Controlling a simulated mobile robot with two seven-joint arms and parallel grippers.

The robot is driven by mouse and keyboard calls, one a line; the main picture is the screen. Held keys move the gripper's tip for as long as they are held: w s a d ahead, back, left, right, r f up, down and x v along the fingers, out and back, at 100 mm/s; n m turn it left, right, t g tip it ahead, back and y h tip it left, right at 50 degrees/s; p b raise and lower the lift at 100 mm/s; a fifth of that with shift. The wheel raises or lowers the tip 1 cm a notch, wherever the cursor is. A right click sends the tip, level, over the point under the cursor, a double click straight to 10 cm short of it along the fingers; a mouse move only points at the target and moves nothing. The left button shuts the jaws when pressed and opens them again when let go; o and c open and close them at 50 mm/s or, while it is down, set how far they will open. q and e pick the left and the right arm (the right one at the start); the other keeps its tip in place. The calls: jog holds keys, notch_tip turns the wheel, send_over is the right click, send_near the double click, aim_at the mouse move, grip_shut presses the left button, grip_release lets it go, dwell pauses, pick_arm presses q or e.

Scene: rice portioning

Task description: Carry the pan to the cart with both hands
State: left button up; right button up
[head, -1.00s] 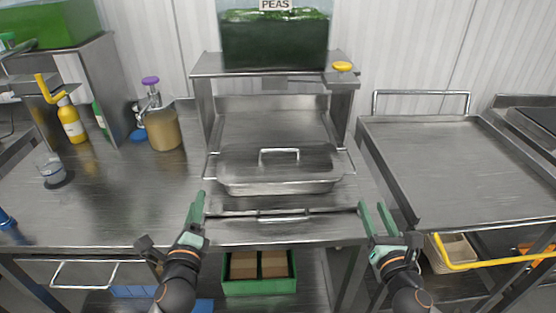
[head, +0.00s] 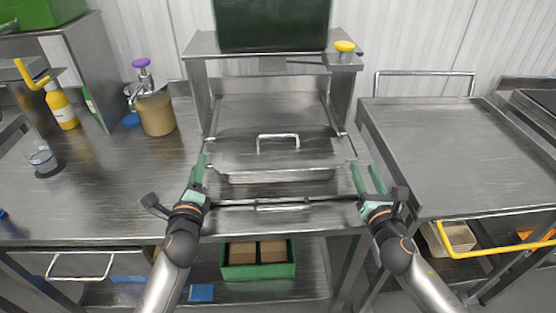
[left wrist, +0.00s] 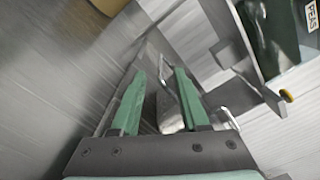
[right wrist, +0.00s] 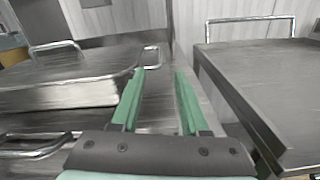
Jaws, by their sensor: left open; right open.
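The pan (head: 281,176) is a covered steel tray with a lid handle and a side handle at each end, standing on the steel counter below the shelf. It also shows in the right wrist view (right wrist: 60,95). My left gripper (head: 198,168) is open beside the pan's left end; in the left wrist view the pan's side handle (left wrist: 176,75) shows near and between the fingertips. My right gripper (head: 368,175) is open by the right end; its side handle (right wrist: 152,58) shows just past the left fingertip. The cart (head: 455,150) has a flat, empty steel top at the right.
A shelf (head: 230,68) with a green container (head: 270,25) stands behind the pan. A pump jar (head: 157,114) and a yellow bottle (head: 62,108) stand at the left. A green crate (head: 258,271) sits under the counter. A narrow gap separates counter and cart.

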aim_at(201, 149)
pick_arm(q)
jog(key=w, duration=0.7)
jog(key=shift+w+a, duration=0.35)
jog(key=shift+w, duration=0.05)
pick_arm(e)
jog(key=w, duration=0.7)
jog(key=shift+w+a, duration=0.4)
pick_arm(q)
grip_shut()
pick_arm(e)
grip_shut()
pick_arm(q)
jog(key=shift+r, duration=0.3)
pick_arm(e)
jog(key=shift+r, duration=0.3)
